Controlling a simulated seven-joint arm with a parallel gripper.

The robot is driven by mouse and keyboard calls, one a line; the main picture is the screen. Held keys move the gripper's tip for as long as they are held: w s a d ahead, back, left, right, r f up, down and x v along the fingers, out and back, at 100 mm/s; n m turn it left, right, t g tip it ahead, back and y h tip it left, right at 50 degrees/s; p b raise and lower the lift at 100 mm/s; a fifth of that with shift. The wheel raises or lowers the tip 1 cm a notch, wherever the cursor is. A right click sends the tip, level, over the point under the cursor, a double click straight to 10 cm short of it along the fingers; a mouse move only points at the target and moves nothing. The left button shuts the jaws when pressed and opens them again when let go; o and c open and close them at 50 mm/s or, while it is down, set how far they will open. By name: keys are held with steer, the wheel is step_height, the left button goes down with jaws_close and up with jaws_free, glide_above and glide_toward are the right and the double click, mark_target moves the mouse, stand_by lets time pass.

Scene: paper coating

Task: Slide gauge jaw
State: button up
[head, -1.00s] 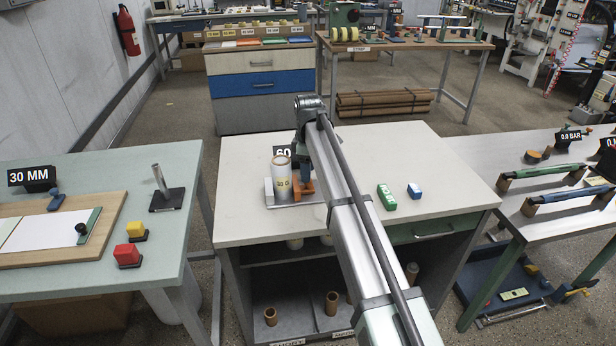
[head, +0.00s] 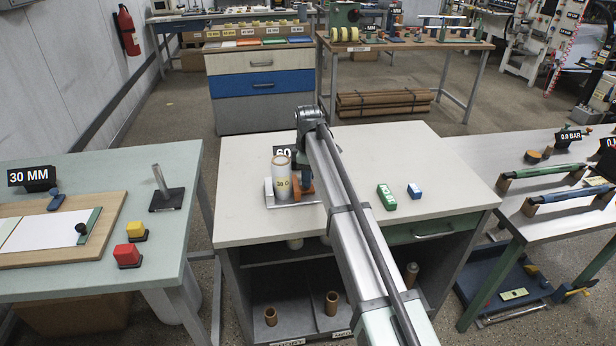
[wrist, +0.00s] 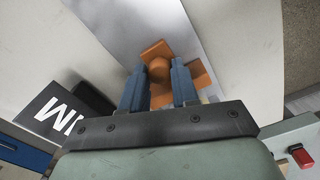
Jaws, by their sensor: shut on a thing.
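The gauge (head: 270,199) is a grey metal plate with a pale fixed block at its left, on the white bench. A pale core (head: 282,187) with a yellow label stands upright on it. The orange jaw (head: 295,186) is just right of the core; the arm partly covers it, and I cannot tell whether it touches the core. In the wrist view my gripper (wrist: 160,75) has its two blue fingers shut on the orange jaw's round knob, above its flat orange base (wrist: 203,79).
A black display (head: 281,151) reading "60", partly hidden, stands behind the gauge. A green block (head: 386,197) and a blue-and-white block (head: 414,191) lie to the right. Bare bench top lies left of the gauge. A green table (head: 110,190) stands at the left.

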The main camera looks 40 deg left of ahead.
jaws_close()
steer(key=w+d, duration=0.4)
stand_by(0.4)
steer(key=o, duration=0.6)
jaws_free()
steer(key=shift+r, duration=0.1)
